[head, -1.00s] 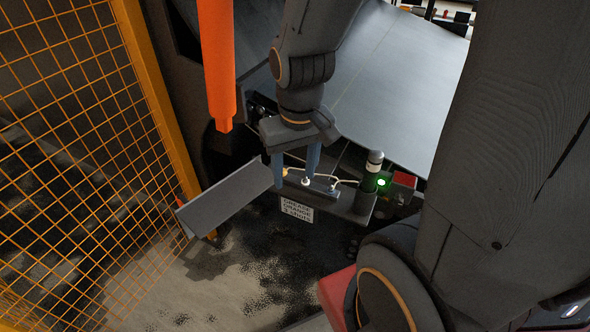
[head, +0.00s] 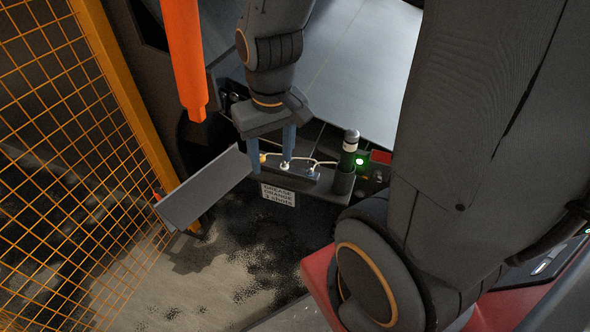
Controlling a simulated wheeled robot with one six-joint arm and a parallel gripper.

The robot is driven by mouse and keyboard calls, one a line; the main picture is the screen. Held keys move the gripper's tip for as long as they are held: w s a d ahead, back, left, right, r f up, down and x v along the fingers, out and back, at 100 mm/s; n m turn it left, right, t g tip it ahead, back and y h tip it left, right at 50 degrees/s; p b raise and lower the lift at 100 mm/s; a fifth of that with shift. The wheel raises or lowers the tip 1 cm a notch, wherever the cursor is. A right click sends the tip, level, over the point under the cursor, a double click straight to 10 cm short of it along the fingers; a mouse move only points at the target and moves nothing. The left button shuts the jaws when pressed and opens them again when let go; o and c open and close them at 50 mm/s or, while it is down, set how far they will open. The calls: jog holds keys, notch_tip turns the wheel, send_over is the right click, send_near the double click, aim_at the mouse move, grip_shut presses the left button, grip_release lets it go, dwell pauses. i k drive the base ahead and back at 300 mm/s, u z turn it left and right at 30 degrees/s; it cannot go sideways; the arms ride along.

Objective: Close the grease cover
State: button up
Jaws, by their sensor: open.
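The grease cover (head: 205,188) is a flat grey flap that stands swung open to the left of the grease fittings. My gripper (head: 271,163) points down with two blue fingers spread apart and nothing seen between them. Its left finger is beside the cover's right end; I cannot tell whether they touch. Its right finger is over the block of grease fittings (head: 289,170), where pale hoses run to the right. A white label (head: 278,195) about grease hangs below the fittings.
A yellow mesh fence (head: 75,110) stands at the left. An orange post (head: 184,60) hangs left of my arm. A dark cylinder with a white band (head: 348,160) and a lit green lamp (head: 360,161) stand to the right. A grey belt (head: 355,70) lies behind.

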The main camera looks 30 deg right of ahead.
aim_at(179, 209)
jog(key=k, duration=0.65)
jog(key=u, duration=0.5)
jog(key=i, duration=1.1)
jog(key=z, duration=0.3)
